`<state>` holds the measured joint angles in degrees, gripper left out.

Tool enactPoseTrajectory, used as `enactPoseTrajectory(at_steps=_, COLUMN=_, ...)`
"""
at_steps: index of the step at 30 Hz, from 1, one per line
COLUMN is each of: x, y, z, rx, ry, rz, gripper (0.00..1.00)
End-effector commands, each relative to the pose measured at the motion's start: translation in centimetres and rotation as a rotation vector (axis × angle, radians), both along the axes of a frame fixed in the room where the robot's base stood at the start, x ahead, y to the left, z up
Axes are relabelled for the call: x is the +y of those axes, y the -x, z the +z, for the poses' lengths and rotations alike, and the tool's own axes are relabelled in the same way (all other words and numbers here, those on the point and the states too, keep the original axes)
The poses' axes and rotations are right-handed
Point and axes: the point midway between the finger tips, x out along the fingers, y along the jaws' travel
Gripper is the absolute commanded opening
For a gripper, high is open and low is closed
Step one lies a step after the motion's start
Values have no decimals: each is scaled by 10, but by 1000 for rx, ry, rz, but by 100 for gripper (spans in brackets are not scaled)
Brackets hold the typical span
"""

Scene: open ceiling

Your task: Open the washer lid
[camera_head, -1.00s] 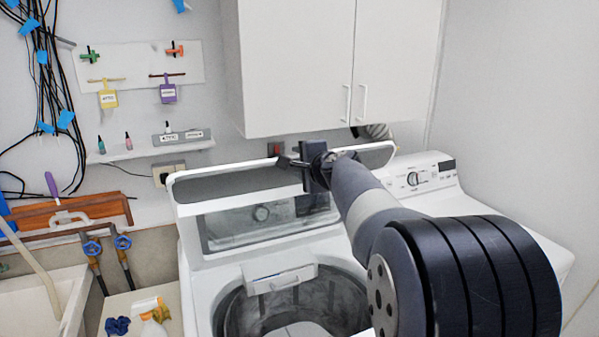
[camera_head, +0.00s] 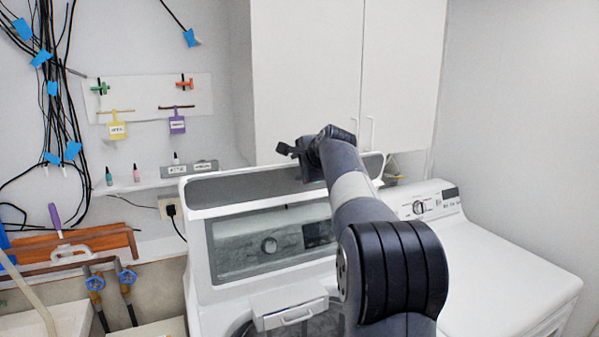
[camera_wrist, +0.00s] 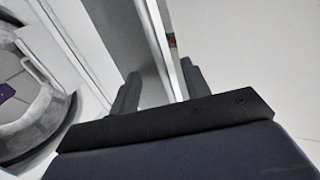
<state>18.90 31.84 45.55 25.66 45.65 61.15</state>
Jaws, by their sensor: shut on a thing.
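The washer (camera_head: 200,250) is a white top-loader in the middle of the head view. Its lid (camera_head: 230,190), a grey panel in a white frame, stands raised at the back, above the control panel. The tub opening is mostly cut off at the bottom of the head view; its round rim (camera_wrist: 55,135) shows at the left of the wrist view. My gripper (camera_head: 297,150) is at the lid's upper edge, partly hidden by my arm. In the wrist view my gripper's (camera_wrist: 160,88) two dark fingers lie on either side of the lid (camera_wrist: 150,50), shut on it.
A white dryer (camera_head: 510,265) stands right of the washer. White cabinets (camera_head: 310,90) hang close above and behind the lid. A narrow shelf (camera_head: 150,183) with small bottles is on the left wall. Pipes with blue valves (camera_head: 95,283) and a sink edge are at lower left.

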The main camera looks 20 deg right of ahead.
Motion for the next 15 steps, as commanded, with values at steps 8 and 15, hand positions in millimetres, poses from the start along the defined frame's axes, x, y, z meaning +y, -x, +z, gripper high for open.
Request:
enactPoseTrajectory(at_steps=8, x=-3, y=-13, z=-10, rx=53, ry=-2, rz=7, gripper=4)
enactPoseTrajectory(at_steps=15, x=-4, y=-16, z=-10, rx=59, ry=-2, rz=7, gripper=4)
